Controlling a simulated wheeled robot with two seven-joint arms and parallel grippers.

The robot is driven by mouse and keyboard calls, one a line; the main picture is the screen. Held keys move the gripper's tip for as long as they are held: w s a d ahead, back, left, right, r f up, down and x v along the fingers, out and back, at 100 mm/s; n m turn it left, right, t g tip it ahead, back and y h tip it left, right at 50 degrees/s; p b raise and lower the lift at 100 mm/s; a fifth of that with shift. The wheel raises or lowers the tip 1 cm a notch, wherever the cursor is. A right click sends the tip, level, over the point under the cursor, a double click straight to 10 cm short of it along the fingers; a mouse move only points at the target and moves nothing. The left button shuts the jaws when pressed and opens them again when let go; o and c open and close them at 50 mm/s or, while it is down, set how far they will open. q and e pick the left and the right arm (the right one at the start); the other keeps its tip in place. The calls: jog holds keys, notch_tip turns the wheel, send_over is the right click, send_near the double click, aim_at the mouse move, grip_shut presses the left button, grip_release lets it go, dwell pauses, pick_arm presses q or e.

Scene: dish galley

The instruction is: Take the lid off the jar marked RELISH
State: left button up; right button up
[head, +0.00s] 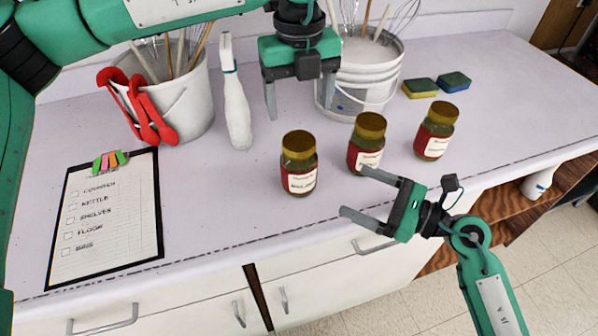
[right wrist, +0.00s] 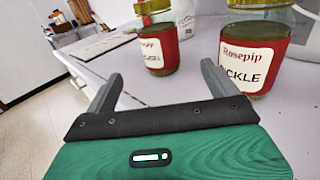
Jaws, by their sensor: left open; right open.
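Three jars with gold lids and red-and-white labels stand upright on the counter in the head view: a left jar (head: 298,170), a middle jar (head: 360,156) and a right jar (head: 432,141). In the right wrist view, the near jar (right wrist: 252,62) shows "CKLE" and matches the middle jar; the jar beyond (right wrist: 158,50) matches the left one. I cannot read RELISH clearly on any label. All lids are on. My left gripper (head: 300,98) is open and empty, behind and above the left jar. My right gripper (head: 358,194) is open and empty, in front of the middle jar.
A clipboard (head: 108,225) lies at left. The counter's front edge runs below my right gripper.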

aim_at(313, 174)
pick_arm(q)
jog(key=shift+a, duration=0.15)
pick_arm(e)
jog(key=shift+w+a, duration=0.2)
jog(key=shift+a, duration=0.05)
jog(key=x, duration=1.3)
